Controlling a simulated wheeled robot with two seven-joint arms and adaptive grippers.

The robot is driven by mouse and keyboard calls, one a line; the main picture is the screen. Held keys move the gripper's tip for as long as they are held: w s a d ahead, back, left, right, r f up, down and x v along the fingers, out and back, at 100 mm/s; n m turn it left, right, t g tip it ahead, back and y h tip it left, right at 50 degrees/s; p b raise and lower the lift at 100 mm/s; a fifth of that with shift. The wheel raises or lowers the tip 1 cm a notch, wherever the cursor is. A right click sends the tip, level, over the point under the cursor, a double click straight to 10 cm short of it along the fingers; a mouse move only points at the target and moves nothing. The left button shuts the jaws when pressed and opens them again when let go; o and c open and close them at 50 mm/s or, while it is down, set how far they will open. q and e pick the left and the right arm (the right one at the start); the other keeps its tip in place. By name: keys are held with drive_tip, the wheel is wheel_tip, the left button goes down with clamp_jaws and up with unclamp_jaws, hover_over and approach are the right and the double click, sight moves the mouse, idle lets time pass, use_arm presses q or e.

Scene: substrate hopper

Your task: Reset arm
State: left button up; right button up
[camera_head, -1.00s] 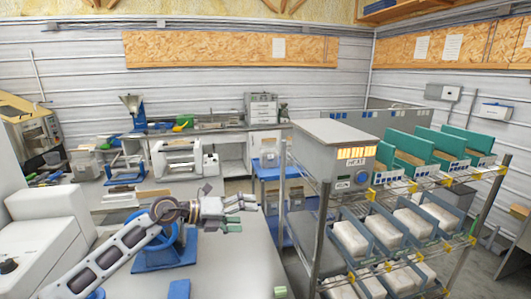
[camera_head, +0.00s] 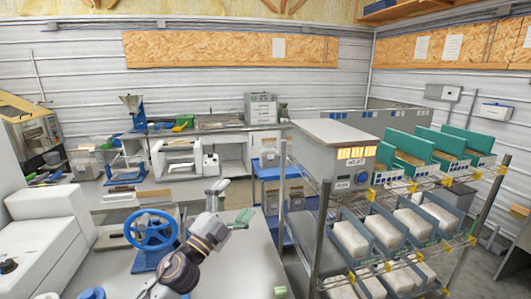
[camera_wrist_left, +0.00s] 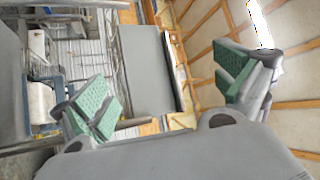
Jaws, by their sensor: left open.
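My left gripper (camera_head: 232,201) is above the grey table in the head view, its arm coming up from the bottom. Its fingers point up and to the right, and nothing is between them. In the left wrist view its two green-padded fingers (camera_wrist_left: 168,92) stand wide apart and empty. My right gripper does not show clearly in any view. A blue handwheel (camera_head: 152,231) on a blue base stands on the table to the left of my left gripper.
A wire shelf rack (camera_head: 323,235) with several bagged blocks and a grey heater box (camera_head: 337,141) stands to the right. A white machine (camera_head: 45,225) stands at the left. The grey table (camera_head: 245,262) is clear right of my left arm.

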use_arm(q)
drive_tip(key=s+a+f+n+g+y, duration=0.3)
drive_tip(key=a+f+n+y, duration=0.45)
drive_tip(key=f, duration=0.25)
drive_tip(key=s+a+f+n+g+y, duration=0.2)
drive_tip(key=s+a+f+n+y, duration=0.2)
drive_tip(key=a+f+n+y, duration=0.5)
drive_tip(key=s+d+f+n+g+h, duration=0.1)
drive_tip(key=s+f+g+h, duration=0.1)
drive_tip(key=s+f+g, duration=0.55)
drive_tip(key=s+d+f+n+g+h, duration=0.1)
drive_tip(key=s+d+f+g+h, duration=0.15)
drive_tip(key=s+f, duration=0.9)
drive_tip(key=s+a+f+g, duration=0.1)
drive_tip(key=s+f, duration=0.2)
drive_tip(key=f, duration=1.2)
drive_tip(key=s+f+g, duration=0.1)
drive_tip(key=s+f, duration=0.2)
drive_tip(key=f, duration=1.3)
drive_tip(key=s+a+f, duration=0.2)
drive_tip(key=s+f, duration=0.7)
drive_tip(key=s, duration=0.2)
drive_tip(key=s+a+f+g, duration=0.1)
drive_tip(key=s+a+f, duration=0.1)
drive_tip(key=s+f, duration=0.8)
drive_tip(key=shift+s+m, duration=0.35)
drive_tip(key=shift+s, duration=0.1)
drive_tip(key=shift+a, duration=0.1)
